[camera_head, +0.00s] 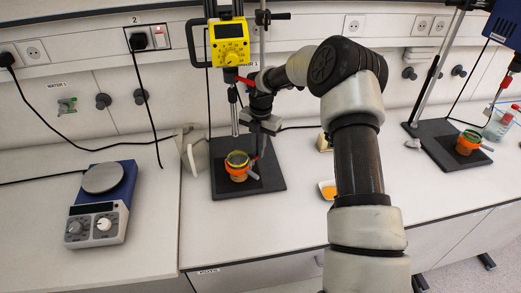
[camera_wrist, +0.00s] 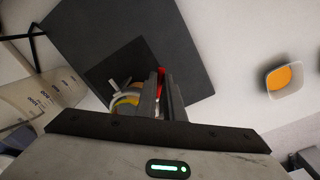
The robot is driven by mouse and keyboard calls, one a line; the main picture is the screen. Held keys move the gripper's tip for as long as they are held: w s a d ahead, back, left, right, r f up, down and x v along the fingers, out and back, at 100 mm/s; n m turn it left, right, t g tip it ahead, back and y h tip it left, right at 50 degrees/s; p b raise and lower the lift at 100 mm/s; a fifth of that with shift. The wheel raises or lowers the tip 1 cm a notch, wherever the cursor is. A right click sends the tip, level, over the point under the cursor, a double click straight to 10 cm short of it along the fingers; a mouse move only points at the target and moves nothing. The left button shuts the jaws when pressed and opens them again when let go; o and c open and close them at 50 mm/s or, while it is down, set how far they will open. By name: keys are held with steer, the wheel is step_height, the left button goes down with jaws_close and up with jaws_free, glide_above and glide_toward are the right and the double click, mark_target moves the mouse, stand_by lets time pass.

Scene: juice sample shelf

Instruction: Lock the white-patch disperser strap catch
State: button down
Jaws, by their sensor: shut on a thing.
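The yellow disperser (camera_head: 229,43) hangs on a stand above a dark base plate (camera_head: 265,183). A small vessel (camera_head: 238,167) with an orange band and greenish rim stands on that plate, with a grey lever (camera_head: 252,176) at its right side. My gripper (camera_head: 260,153) points down just right of this vessel. In the wrist view its fingers (camera_wrist: 163,97) are shut on a small red part (camera_wrist: 161,75) beside the vessel (camera_wrist: 127,101), which they partly hide. I cannot tell exactly how the red part joins the strap. No white patch is clear.
A blue hotplate (camera_head: 103,200) stands left. A second stand plate (camera_head: 440,140) with an orange-banded vessel (camera_head: 467,142) is at right, under a blue disperser (camera_head: 505,22). A small dish with orange contents (camera_head: 328,190) lies right of my gripper. The front counter is mostly clear.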

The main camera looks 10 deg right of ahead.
steer(key=n, duration=0.1)
steer(key=a+n, duration=0.1)
steer(key=n, duration=0.1)
steer(key=shift+w, duration=0.35)
steer(key=shift+w+a+n, duration=0.1)
steer(key=shift+a+n, duration=0.15)
steer(key=shift+n, duration=0.55)
steer(key=shift+a+n, duration=0.2)
steer(key=shift+n, duration=0.6)
steer(key=c, duration=1.9)
jaws_free()
steer(key=shift+o, duration=0.2)
